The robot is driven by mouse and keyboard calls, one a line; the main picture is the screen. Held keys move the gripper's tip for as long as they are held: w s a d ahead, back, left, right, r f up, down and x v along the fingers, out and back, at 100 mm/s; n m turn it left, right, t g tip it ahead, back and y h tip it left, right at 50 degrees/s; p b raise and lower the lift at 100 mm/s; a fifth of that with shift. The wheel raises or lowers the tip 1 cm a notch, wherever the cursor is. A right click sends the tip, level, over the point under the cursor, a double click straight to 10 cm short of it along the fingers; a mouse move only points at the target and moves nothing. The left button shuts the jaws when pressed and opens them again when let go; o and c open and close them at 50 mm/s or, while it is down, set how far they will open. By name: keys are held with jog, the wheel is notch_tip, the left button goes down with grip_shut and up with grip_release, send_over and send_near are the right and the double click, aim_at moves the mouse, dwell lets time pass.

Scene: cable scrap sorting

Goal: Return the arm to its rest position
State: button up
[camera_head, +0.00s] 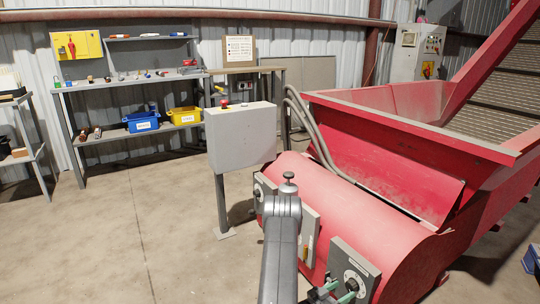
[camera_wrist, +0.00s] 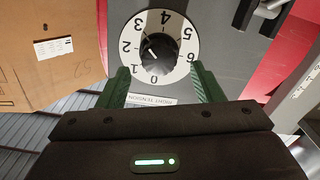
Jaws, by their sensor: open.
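My gripper (camera_head: 338,293) is at the bottom of the head view, by a grey control box (camera_head: 352,262) on the red machine. In the wrist view my gripper (camera_wrist: 161,72) is open, its two green fingers apart. A black knob (camera_wrist: 160,53) on a white dial (camera_wrist: 138,30) numbered 0 to 6 shows between and just beyond the fingertips. Its pale mark points roughly toward the 2. The fingers appear empty; whether either touches the dial is unclear. My arm (camera_head: 281,250) reaches up from the bottom edge and bends down to the right behind its elbow.
The red machine (camera_head: 380,190) with its hopper fills the right. A grey box on a post (camera_head: 240,138) stands beyond my arm. A cardboard box (camera_wrist: 60,50) is left of the dial in the wrist view. Open concrete floor (camera_head: 120,240) lies left, before a workbench (camera_head: 130,83).

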jog(key=p+v, duration=0.2)
jog(key=v, duration=0.7)
jog(key=shift+s, duration=0.1)
jog(key=shift+r, duration=0.15)
